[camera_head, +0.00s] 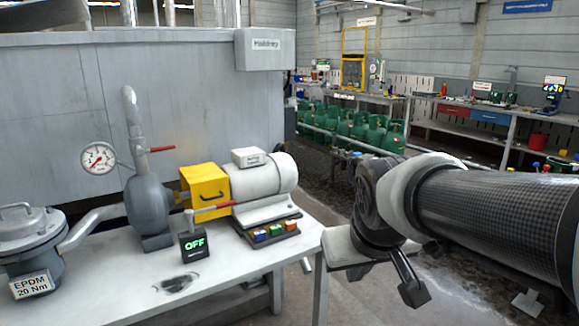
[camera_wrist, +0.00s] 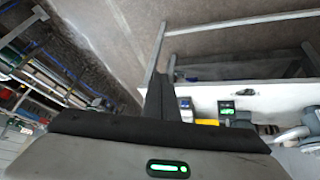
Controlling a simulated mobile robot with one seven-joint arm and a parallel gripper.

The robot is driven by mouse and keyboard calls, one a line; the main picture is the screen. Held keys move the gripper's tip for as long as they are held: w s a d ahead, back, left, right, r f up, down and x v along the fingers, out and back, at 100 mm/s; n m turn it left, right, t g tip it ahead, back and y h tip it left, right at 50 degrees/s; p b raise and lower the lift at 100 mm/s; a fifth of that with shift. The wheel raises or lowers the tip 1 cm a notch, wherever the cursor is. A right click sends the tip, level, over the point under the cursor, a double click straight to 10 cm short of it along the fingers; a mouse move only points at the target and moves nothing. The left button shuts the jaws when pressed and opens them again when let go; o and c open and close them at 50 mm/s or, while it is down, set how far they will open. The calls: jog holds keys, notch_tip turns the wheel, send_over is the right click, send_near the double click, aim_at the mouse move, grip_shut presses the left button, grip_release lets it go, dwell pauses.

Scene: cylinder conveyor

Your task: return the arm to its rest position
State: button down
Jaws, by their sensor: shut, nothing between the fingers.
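My arm comes in from the right of the head view, with a dark woven-pattern link and a pale joint. My gripper (camera_head: 412,290) hangs at its end, low, to the right of the white table (camera_head: 110,295) and clear of it. In the wrist view the dark fingers of my gripper (camera_wrist: 161,85) are together, with nothing between them. A green light glows on the hand below them. The white table (camera_wrist: 203,101) also shows upside down at the right of the wrist view.
On the table stand a grey pump (camera_head: 147,205), a yellow box (camera_head: 204,188), a motor (camera_head: 265,178), an OFF display (camera_head: 194,243) and a lidded filter (camera_head: 32,235). Green gas cylinders (camera_head: 375,132) line the conveyor behind my arm. Open floor lies right of the table.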

jog(key=s+d+f+m+b, duration=0.1)
jog(key=s+d+f+m, duration=0.15)
jog(key=s, duration=1.05)
notch_tip(320, 180, up, 23)
jog(key=p, duration=2.3)
jog(key=shift+w+a+r+n+g, duration=0.15)
jog(key=shift+w+n+g, duration=0.2)
jog(key=shift+n+g, duration=0.1)
